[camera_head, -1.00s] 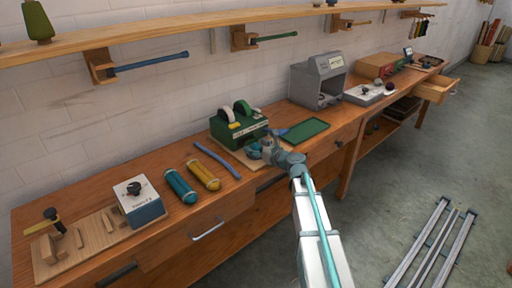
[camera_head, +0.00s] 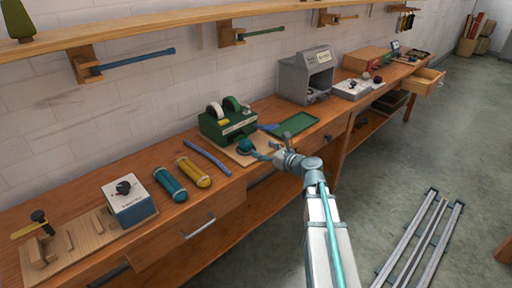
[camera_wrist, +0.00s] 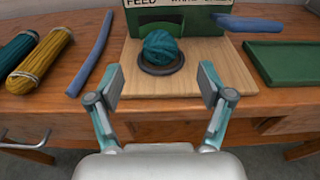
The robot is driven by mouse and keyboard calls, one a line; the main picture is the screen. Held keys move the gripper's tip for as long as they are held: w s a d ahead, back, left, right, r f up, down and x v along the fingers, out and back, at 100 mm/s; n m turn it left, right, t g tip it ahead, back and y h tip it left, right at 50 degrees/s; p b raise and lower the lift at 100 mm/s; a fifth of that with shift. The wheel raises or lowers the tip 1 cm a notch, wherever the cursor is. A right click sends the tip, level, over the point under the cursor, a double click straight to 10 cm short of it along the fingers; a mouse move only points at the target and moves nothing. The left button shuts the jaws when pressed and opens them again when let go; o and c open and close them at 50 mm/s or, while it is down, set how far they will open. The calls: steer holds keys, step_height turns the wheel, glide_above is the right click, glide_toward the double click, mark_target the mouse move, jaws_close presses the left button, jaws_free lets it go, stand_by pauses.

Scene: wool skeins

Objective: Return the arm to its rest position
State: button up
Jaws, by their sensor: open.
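My gripper (camera_head: 262,152) is open and empty at the front of the bench, beside the green winder box. In the wrist view my gripper (camera_wrist: 160,95) has its two fingers spread wide, with a teal wool ball (camera_wrist: 160,50) beyond and between them. The ball sits in a dark ring on a wooden board (camera_wrist: 197,75), in front of the green box (camera_wrist: 178,20). The ball also shows in the head view (camera_head: 245,146), just left of the fingers and apart from them.
A teal skein (camera_head: 170,185) and a yellow skein (camera_head: 194,172) lie to the left, beside a blue rod (camera_head: 207,157). A green tray (camera_head: 296,125) lies to the right. A drawer (camera_head: 430,76) stands open at the far end. The floor in front is partly clear, with metal rails (camera_head: 425,240).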

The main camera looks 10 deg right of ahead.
steer(key=shift+s+d+r, duration=0.1)
steer(key=shift+s+d, duration=0.25)
steer(key=shift+s, duration=0.25)
steer(key=s+a+f+n+g+h+p, duration=0.1)
steer(key=s+f+n+g, duration=0.3)
steer(key=s+f+n, duration=0.45)
steer(key=s+a+f+n+g+h, duration=0.1)
steer(key=s+a+f+n+g, duration=0.25)
steer(key=f, duration=0.75)
steer(key=s+f+n+g+h+p, duration=0.1)
steer(key=s+f+n+g, duration=0.4)
steer(key=f+n, duration=0.45)
steer(key=s+f+n+g+h+p, duration=0.1)
steer(key=s+f, duration=0.4)
steer(key=s, duration=0.7)
steer(key=s+a+f+n+g+h+p, duration=0.1)
steer(key=s+f+n+g, duration=0.3)
steer(key=s, duration=0.8)
steer(key=s+f+n+g+h+p, duration=0.2)
steer(key=s+f, duration=0.4)
steer(key=s, duration=0.7)
steer(key=shift+a+n+g+h, duration=0.25)
steer(key=shift+n+g+h, duration=0.25)
steer(key=shift+n+g, duration=0.2)
